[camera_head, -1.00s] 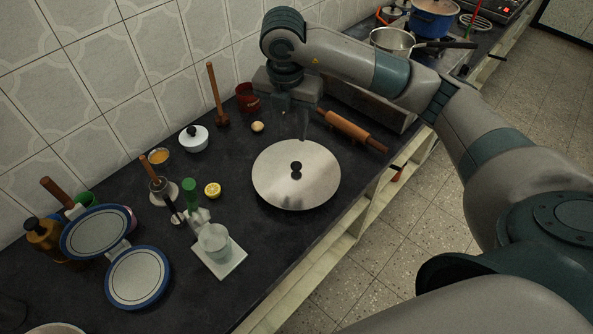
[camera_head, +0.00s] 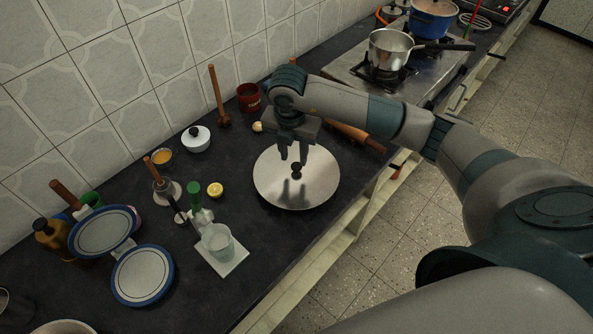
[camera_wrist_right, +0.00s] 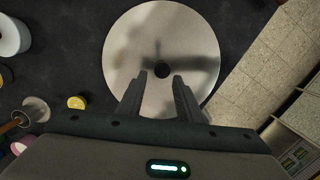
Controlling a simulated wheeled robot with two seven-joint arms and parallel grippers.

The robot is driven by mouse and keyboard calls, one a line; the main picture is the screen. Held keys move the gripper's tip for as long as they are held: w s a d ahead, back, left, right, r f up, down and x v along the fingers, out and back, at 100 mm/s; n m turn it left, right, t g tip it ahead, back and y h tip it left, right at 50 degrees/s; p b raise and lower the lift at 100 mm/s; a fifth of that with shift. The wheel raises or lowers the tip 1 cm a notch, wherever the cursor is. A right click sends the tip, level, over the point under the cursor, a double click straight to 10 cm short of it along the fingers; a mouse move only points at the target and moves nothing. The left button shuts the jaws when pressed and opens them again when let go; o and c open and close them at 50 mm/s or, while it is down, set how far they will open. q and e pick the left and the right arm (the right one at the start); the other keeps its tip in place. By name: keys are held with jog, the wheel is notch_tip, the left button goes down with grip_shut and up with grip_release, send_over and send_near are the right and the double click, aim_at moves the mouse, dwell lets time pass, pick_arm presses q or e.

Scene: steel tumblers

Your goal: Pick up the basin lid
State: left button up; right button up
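The basin lid (camera_head: 297,190) is a round, flat steel disc with a small black knob (camera_head: 296,171) at its centre, lying on the dark counter. In the right wrist view the lid (camera_wrist_right: 150,35) fills the upper middle, with its knob (camera_wrist_right: 161,69) just beyond the fingertips. My right gripper (camera_head: 293,160) points down over the lid, close to the knob. Its two fingers (camera_wrist_right: 163,76) are apart with nothing between them that I can see. Whether they touch the knob cannot be told. My left gripper is not in view.
A rolling pin (camera_head: 354,138) lies just behind the lid. A lemon half (camera_head: 216,190), a white-lidded pot (camera_head: 196,139) and a glass on a white board (camera_head: 229,262) are to the left. A stove with a saucepan (camera_head: 389,54) is at the back right. The counter's front edge is near the lid.

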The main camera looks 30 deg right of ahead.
aim_at(296, 166)
jog(key=shift+d+f+p, duration=0.3)
jog(key=shift+f+p, duration=0.55)
jog(key=shift+p, duration=0.15)
notch_tip(296, 166, down, 2)
jog(key=shift+w+d+f+p, duration=0.1)
jog(key=shift+d+p, duration=0.05)
jog(key=shift+p, duration=0.3)
jog(key=shift+w+f, duration=0.1)
jog(key=shift+f, duration=0.5)
grip_shut()
